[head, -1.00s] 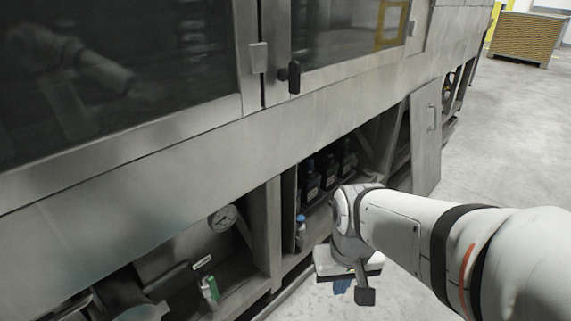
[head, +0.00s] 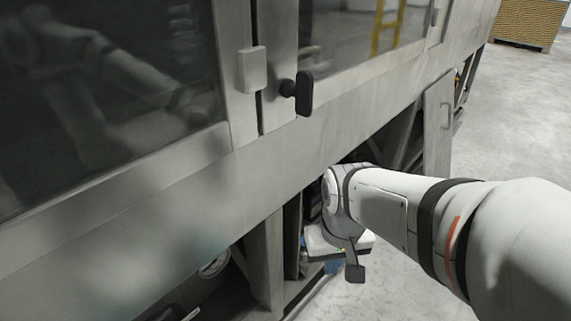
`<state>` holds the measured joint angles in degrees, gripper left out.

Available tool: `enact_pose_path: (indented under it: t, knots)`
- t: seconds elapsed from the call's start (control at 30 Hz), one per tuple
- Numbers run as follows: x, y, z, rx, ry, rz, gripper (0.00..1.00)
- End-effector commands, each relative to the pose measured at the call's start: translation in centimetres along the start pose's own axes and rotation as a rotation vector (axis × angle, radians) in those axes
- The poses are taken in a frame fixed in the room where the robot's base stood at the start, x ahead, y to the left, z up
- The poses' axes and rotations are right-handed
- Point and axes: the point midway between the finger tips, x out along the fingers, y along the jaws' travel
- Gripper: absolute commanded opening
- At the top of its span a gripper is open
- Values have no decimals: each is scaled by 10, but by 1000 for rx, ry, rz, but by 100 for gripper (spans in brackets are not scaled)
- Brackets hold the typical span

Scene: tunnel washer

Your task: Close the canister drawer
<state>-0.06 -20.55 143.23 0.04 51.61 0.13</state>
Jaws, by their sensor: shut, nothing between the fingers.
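My gripper (head: 334,264) is in front of the machine's lower opening in the head view, pointing down, and is shut and empty. Its white body shows, with a blue part below it; the fingertips are hard to make out. Behind my wrist, a sliver of dark canister (head: 312,203) shows in the lower compartment. A small blue and white item (head: 303,247) stands at the compartment's left side. The drawer itself is mostly hidden by my arm, so I cannot tell how far out it is or whether my gripper touches it.
The metal machine (head: 200,200) fills the left, with glass doors and a protruding black door handle (head: 304,93) above. A metal panel with a handle (head: 438,125) stands swung out beyond my arm. A gauge (head: 215,264) sits low left. Concrete floor (head: 510,120) is clear at right.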

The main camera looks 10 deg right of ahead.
Motion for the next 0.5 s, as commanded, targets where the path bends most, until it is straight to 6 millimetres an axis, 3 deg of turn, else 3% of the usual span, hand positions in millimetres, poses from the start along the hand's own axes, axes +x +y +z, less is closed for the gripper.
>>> enact_pose_path:
  t: [0.3,0.5]
  knots:
    - [2,0,-2,21,-17,-12,0]
    - [22,-5,-16,198,-154,-123,0]
